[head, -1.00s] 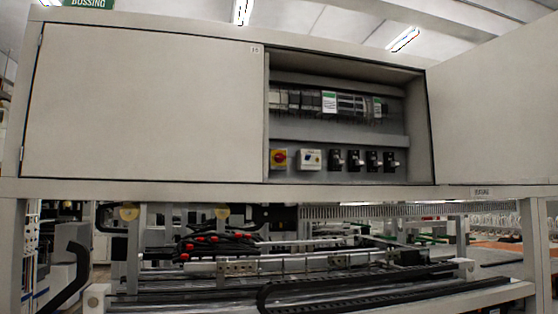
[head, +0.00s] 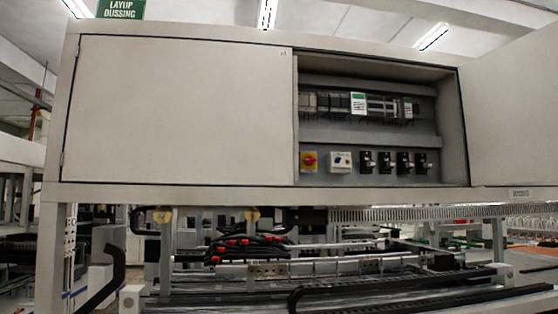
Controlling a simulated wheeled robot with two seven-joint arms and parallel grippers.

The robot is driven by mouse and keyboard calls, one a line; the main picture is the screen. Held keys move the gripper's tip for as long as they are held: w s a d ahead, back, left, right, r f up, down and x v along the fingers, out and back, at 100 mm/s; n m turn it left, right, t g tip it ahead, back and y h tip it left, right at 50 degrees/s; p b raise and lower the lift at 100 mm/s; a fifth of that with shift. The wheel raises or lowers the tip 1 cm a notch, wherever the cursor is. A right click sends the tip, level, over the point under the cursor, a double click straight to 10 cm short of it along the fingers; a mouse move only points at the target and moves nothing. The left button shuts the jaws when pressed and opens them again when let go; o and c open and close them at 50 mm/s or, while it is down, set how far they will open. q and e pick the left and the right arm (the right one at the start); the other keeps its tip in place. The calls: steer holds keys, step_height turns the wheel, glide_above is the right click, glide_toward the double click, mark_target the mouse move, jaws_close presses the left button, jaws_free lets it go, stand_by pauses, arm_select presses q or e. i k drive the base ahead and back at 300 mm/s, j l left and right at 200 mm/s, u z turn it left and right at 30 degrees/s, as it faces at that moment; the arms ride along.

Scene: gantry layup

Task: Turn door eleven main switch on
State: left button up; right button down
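An electrical cabinet (head: 180,110) stands across the middle of the head view. Its right door (head: 515,115) is swung open, and its left door is shut. Several black switches (head: 385,162) follow to the right in the same row. The handle positions are too small to tell. The door label is too small to read with certainty. Neither of my grippers shows.
Rows of grey modules (head: 358,104) line the upper bay. Below the cabinet are gantry rails (head: 330,265), black cable chains (head: 400,287) and red-tipped cables (head: 245,245). A green sign (head: 121,9) hangs at the upper left.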

mark_target(309, 160)
steer(key=i+l+u, duration=0.15)
steer(key=l+u, duration=0.3)
steer(key=i+l+u, duration=0.1)
steer(key=l+u, duration=0.35)
steer(key=i+l+u, duration=0.1)
steer(key=l+u, duration=0.15)
steer(key=l, duration=0.9)
steer(key=l+u, duration=0.3)
steer(key=l, duration=1.65)
steer(key=k+l, duration=0.1)
steer(key=l, duration=0.75)
